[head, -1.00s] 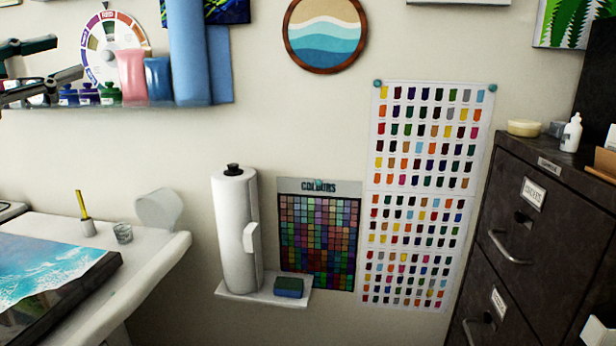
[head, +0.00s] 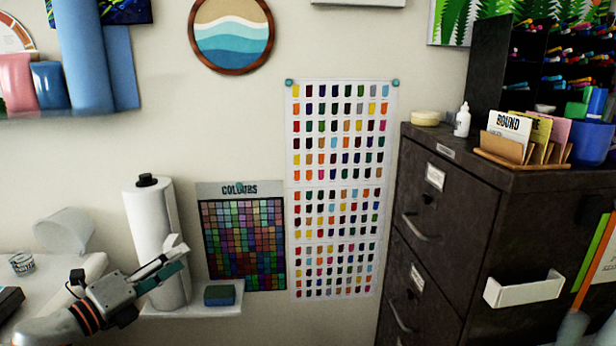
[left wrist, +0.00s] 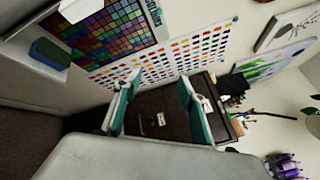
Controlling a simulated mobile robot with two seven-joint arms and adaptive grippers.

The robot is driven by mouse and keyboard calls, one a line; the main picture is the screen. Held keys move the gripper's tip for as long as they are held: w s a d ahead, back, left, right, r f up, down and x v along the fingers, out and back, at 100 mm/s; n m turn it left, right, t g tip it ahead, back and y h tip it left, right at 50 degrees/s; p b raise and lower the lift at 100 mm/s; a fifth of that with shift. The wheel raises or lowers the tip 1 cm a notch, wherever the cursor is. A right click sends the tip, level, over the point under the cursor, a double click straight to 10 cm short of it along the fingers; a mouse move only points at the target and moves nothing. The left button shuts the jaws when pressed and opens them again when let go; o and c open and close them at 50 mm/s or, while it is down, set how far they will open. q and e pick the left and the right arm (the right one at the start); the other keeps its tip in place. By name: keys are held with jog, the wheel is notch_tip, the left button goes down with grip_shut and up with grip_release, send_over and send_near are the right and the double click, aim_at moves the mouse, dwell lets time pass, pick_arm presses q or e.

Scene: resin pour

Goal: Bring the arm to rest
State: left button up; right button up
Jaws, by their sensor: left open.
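My left gripper (head: 178,254) is in the lower left of the head view, in front of the paper towel roll (head: 150,230). Its arm comes in from the bottom left corner. In the left wrist view the two teal-padded fingers of this gripper (left wrist: 154,98) stand wide apart with nothing between them. The dark filing cabinet (left wrist: 160,112) shows beyond the gap. I cannot tell whether the gripper touches the towel roll.
The towel roll and a blue-green sponge (head: 220,295) are on a small white wall shelf (head: 205,311). The dark filing cabinet (head: 470,200) stands at the right, carrying a card holder (head: 520,155). A white table edge (head: 70,280) is at left.

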pick_arm(q)
jog(key=s+d+f+n+y, duration=0.1)
jog(key=s+d+f+n, duration=0.1)
jog(key=s+f+n, duration=0.45)
jog(key=s+d+f+n+g+y, duration=0.15)
jog(key=f+n, duration=0.25)
jog(key=f, duration=0.6)
jog(key=s+d+f+n+y, duration=0.1)
jog(key=s+d+f+n, duration=0.2)
jog(key=f+n, duration=0.35)
jog(key=s+d+f+n+g+y, duration=0.1)
jog(key=s+f+n, duration=0.3)
jog(key=s+f, duration=0.4)
jog(key=s+d+f+n+g+y, duration=0.1)
jog(key=s+f+n+g, duration=0.1)
jog(key=s+f+n, duration=0.3)
jog(key=s+f, duration=0.3)
jog(key=shift+s+d+f, duration=0.25)
jog(key=shift+d+f, duration=0.05)
jog(key=shift+d, duration=0.1)
jog(key=shift+g+y, duration=0.25)
jog(key=shift+c, duration=0.4)
